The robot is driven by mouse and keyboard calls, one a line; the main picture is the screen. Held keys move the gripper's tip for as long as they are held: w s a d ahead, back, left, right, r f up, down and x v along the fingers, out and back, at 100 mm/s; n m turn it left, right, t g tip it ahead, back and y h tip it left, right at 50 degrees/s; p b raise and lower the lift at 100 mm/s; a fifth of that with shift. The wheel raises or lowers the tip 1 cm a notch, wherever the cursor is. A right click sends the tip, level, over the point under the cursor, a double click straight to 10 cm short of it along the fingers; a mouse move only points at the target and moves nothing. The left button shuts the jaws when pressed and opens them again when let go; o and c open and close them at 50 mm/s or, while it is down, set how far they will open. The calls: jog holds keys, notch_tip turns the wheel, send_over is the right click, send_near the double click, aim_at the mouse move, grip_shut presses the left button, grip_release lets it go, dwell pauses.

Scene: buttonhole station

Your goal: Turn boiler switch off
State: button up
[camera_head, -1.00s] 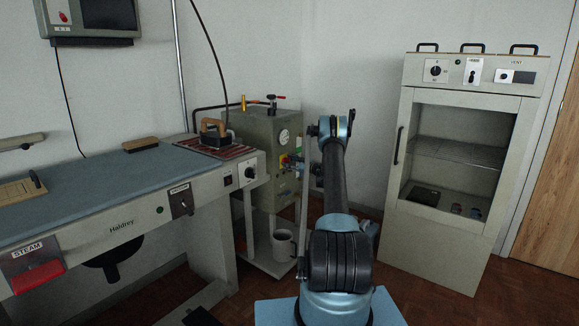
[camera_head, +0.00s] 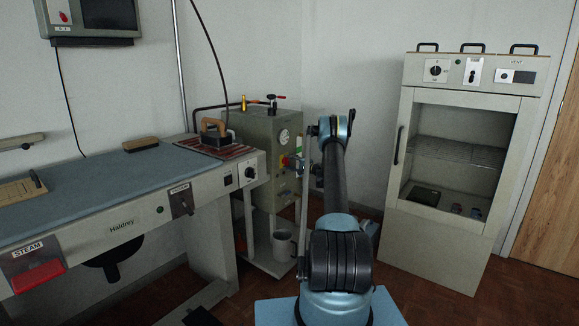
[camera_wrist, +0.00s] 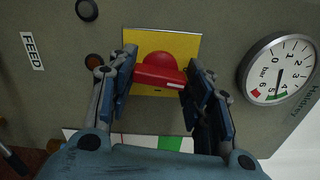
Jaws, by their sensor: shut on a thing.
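The boiler (camera_head: 262,140) is a grey-green cabinet in the back corner in the head view. Its red switch knob (camera_wrist: 160,68) sits on a yellow square plate (camera_wrist: 185,43) in the wrist view. The knob's red grip bar lies nearly level across the picture, a little lower at its right end, with a small white mark near that end. My gripper (camera_wrist: 161,80) is closed with its two blue fingers at the left and right ends of this bar. In the head view my arm reaches toward the boiler's front, and the gripper is hard to make out there.

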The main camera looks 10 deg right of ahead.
jog(key=shift+s+a+f+n, duration=0.1)
jog(key=shift+f+n, duration=0.05)
jog(key=shift+n, duration=0.75)
jog(key=o, duration=1)
jog(key=shift+f, duration=0.1)
jog(key=shift+o, duration=0.2)
jog(key=shift+s+d, duration=0.3)
jog(key=shift+d, duration=0.2)
jog(key=v, duration=1)
jog(key=shift+s+d, duration=0.25)
jog(key=shift+s, duration=0.05)
